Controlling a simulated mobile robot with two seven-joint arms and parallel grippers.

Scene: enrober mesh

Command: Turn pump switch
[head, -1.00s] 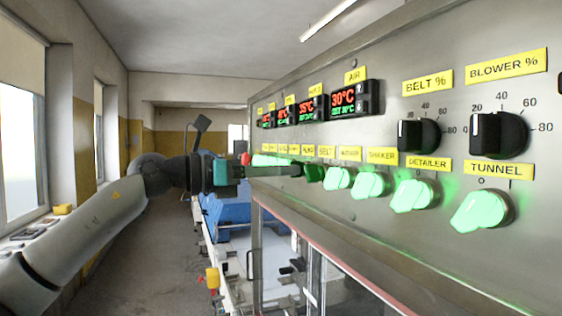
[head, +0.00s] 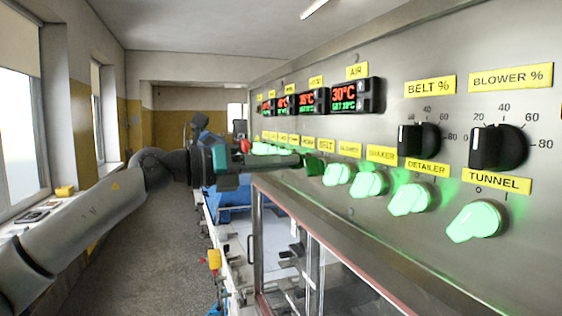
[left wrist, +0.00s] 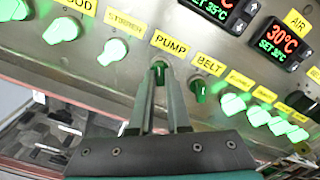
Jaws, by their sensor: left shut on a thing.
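The pump switch (left wrist: 159,68) is a dark green, unlit knob under the yellow PUMP label (left wrist: 170,43) in the left wrist view. My left gripper (left wrist: 160,84) is shut on it, with one finger on each side of the knob. In the head view my left gripper (head: 296,160) reaches along the panel from the left, and its fingers hide the pump switch there. The fingers cover much of the knob, so its exact angle is hard to tell. My right gripper is not in view.
The dark BELT switch (left wrist: 198,90) sits close to the right of the fingers. Lit green switches, such as the TUNNEL switch (head: 473,221), line the steel panel (head: 360,230). Temperature displays (head: 356,96) sit above. A glass-sided frame (head: 290,240) stands below; the aisle at left is clear.

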